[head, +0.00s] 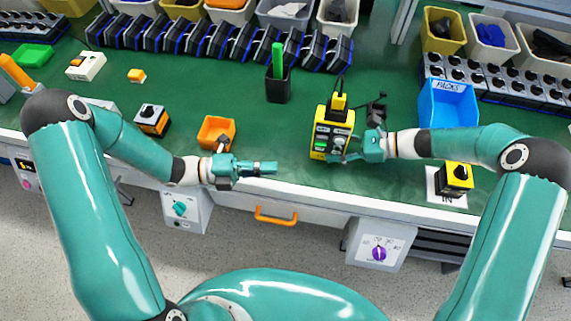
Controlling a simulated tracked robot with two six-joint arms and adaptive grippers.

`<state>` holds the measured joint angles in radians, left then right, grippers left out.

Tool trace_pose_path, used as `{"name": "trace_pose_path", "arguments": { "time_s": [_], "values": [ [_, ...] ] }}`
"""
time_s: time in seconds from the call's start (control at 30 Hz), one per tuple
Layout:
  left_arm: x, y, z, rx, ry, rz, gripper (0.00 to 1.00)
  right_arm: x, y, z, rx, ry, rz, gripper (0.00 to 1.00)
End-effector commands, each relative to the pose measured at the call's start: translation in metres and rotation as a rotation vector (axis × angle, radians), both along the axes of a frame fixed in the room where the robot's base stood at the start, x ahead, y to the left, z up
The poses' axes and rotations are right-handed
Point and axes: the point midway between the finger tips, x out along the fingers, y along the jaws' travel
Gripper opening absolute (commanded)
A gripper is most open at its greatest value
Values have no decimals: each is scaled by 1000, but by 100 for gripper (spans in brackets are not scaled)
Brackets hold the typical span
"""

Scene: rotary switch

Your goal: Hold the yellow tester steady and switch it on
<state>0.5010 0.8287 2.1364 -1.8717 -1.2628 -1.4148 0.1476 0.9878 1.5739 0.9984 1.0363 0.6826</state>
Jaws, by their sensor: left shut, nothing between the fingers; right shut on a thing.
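The yellow tester (322,128) stands on the green bench top right of centre, with a dark front panel and small controls. A yellow plug (338,101) with a black lead sits at its top. My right gripper (341,152) is at the tester's lower right side and is shut on it; the fingers cover part of the panel there. My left gripper (273,168) is shut and empty, above the front edge of the bench, left of the tester and apart from it. The setting of the tester's switch is too small to tell.
An orange bin (216,132) stands beside my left gripper. A blue bin (447,103) and a yellow-black switch box (455,178) on a white card are at the right. A black cup (278,87) with a green stick stands behind. The bench between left gripper and tester is clear.

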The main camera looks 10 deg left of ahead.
Motion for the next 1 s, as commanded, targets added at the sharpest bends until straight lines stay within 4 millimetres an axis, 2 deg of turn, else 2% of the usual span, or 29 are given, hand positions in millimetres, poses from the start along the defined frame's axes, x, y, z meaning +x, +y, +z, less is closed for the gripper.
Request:
{"name": "trace_pose_path", "arguments": {
  "time_s": [0.13,0.47,0.5,0.67,1.0],
  "values": [
    [-2,6,0,1,1,0,0,0,0,0,-1,1,0,13],
    [-2,6,0,1,1,-1,0,0,0,0,-1,1,-1,13],
    [-2,6,0,1,1,-1,0,0,0,0,-1,1,-1,53],
    [-2,6,0,1,1,-1,0,0,0,0,-1,0,-1,79],
    [-2,6,0,1,1,-1,0,0,-1,0,0,0,-1,79]
  ]
}}
